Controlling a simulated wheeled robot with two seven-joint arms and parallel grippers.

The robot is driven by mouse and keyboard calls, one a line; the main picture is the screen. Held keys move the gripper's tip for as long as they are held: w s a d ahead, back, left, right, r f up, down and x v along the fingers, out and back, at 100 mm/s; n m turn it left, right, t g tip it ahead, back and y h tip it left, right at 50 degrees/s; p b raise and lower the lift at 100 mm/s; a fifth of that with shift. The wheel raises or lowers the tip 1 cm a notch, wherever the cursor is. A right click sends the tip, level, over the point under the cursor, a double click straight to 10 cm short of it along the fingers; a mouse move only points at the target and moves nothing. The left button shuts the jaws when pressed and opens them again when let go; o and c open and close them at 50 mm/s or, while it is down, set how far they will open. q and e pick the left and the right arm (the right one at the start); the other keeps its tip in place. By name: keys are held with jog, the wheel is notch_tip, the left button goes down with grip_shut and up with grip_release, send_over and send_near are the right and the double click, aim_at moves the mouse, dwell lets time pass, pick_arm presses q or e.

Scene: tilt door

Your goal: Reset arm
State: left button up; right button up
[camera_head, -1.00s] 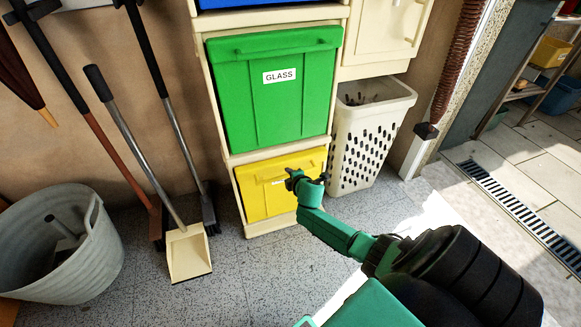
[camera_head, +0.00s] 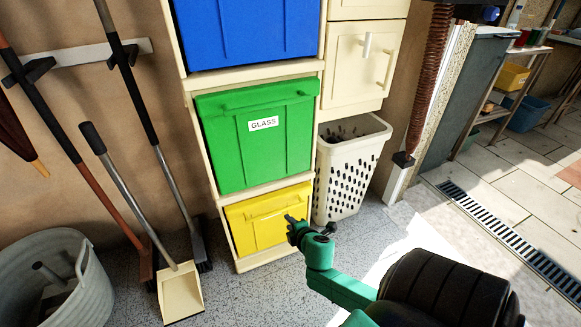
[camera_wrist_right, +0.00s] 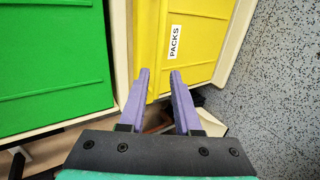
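My right gripper (camera_head: 312,232) is in front of the lower right part of the bin column, near the yellow bin front (camera_head: 265,222). In the right wrist view its two purple fingers (camera_wrist_right: 159,76) are apart with nothing between them. The yellow front, labelled PACKS, is beyond the fingertips in that view (camera_wrist_right: 190,55). The green front (camera_head: 255,150), labelled GLASS, sits above the yellow one, and the blue front (camera_head: 245,32) is above that. My left gripper is out of view.
A white perforated basket (camera_head: 345,175) stands right of the bins. A broom, dustpan (camera_head: 182,292) and grey tub (camera_head: 85,290) are at the left. A floor grate (camera_head: 510,245) runs at the right. Grey floor is free in front of the bins.

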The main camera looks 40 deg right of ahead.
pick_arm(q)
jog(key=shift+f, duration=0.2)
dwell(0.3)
pick_arm(e)
jog(key=s+a+f+m+g+y, duration=0.2)
jog(key=s+a+f+m+g, duration=0.35)
jog(key=s+a, duration=0.35)
jog(key=s+a+f+m+g+y, duration=0.3)
jog(key=s+a+f+m+g, duration=0.1)
jog(key=s+a+f+m, duration=0.35)
pick_arm(q)
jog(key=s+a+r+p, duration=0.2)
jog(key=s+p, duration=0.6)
jog(key=p, duration=0.4)
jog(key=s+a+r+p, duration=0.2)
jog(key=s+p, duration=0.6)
jog(key=p, duration=0.4)
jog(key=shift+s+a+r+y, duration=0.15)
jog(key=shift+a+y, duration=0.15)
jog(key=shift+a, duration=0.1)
pick_arm(e)
jog(key=s+d+r, duration=0.2)
jog(key=s, duration=0.6)
jog(key=s+d+r+n+h, duration=0.1)
jog(key=s+d+r, duration=0.2)
jog(key=s, duration=0.6)
jog(key=shift+s+r, duration=0.2)
jog(key=shift+r, duration=0.15)
